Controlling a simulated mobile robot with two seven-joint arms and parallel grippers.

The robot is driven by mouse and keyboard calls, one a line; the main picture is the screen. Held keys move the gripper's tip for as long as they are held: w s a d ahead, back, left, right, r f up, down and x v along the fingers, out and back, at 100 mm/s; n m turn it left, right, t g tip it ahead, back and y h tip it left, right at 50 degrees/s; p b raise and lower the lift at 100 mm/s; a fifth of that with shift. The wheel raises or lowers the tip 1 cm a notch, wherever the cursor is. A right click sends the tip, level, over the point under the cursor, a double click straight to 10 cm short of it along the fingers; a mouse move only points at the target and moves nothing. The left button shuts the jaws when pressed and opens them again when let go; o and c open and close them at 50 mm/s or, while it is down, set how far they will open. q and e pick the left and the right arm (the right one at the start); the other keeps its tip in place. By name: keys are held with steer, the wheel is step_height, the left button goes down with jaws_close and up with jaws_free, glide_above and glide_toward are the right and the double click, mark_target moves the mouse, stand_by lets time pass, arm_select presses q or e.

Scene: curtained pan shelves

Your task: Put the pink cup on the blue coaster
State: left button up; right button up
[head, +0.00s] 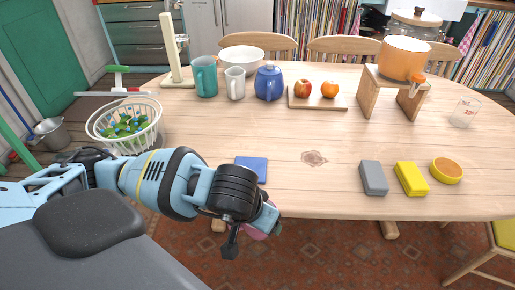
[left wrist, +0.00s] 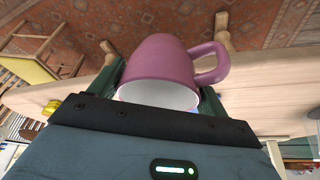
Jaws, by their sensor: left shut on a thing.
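The pink cup (left wrist: 162,62) has a handle on its right side in the left wrist view and its open mouth faces the camera. My left gripper (left wrist: 160,97) is shut on the cup, with a finger on either side of it. In the head view the cup (head: 257,233) is mostly hidden behind my left gripper (head: 262,222), beyond the table's front edge. The blue coaster (head: 252,168) lies flat on the table near the front edge, just above my left wrist, and nothing stands on it. My right gripper does not show.
On the table (head: 290,135), a grey block (head: 373,178), a yellow block (head: 411,178) and an orange-topped round thing (head: 446,170) lie at right. Mugs, a blue pot (head: 269,83), a fruit board (head: 301,102) and a pot on a stand (head: 367,93) stand behind. The middle is clear.

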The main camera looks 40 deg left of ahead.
arm_select(q)
steer(key=w+a+r+n+y+b, duration=0.1)
steer(key=w+a+r+n+b, duration=0.3)
steer(key=w+a, duration=0.9)
step_height(320, 180, up, 3)
steer(key=shift+w+a+r+n+y+b, duration=0.15)
steer(key=shift+w+n+y+b, duration=0.25)
steer(key=shift+w, duration=0.45)
steer(key=shift+f+b, duration=0.6)
steer(key=shift+f, duration=1)
steer(key=shift+f+b, duration=0.4)
steer(key=shift+f, duration=0.65)
